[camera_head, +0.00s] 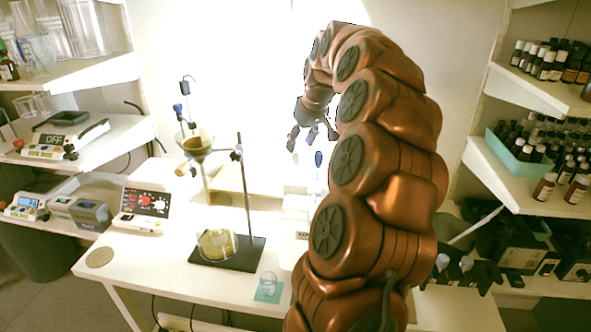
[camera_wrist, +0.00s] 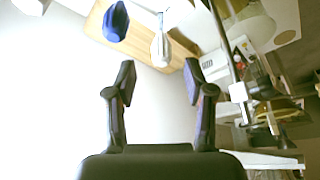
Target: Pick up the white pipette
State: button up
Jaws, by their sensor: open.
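The white pipette (camera_wrist: 160,47) shows in the wrist view as a slim pale shape near the top, against a wooden board. It lies ahead of my gripper (camera_wrist: 159,75), roughly in line with the gap between the two fingers. The fingers are apart, with nothing between them. A dark blue pipette-like piece (camera_wrist: 116,22) is to its left; it appears apart from the white one. In the head view my gripper (camera_head: 313,137) hangs above the back of the table, just above a small blue piece (camera_head: 319,158). I cannot make out the white pipette there against the bright background.
A small beaker (camera_head: 268,283) stands on a teal mat near the table's front edge. Shelves with bottles (camera_head: 545,60) are on the right. The front left of the white table (camera_head: 150,265) is mostly clear.

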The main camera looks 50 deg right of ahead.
aim_at(297, 150)
jog(key=shift+p+x, duration=0.8)
jog(key=shift+x, duration=1.35)
jog(key=shift+w+a, duration=0.1)
jog(key=c, duration=0.7)
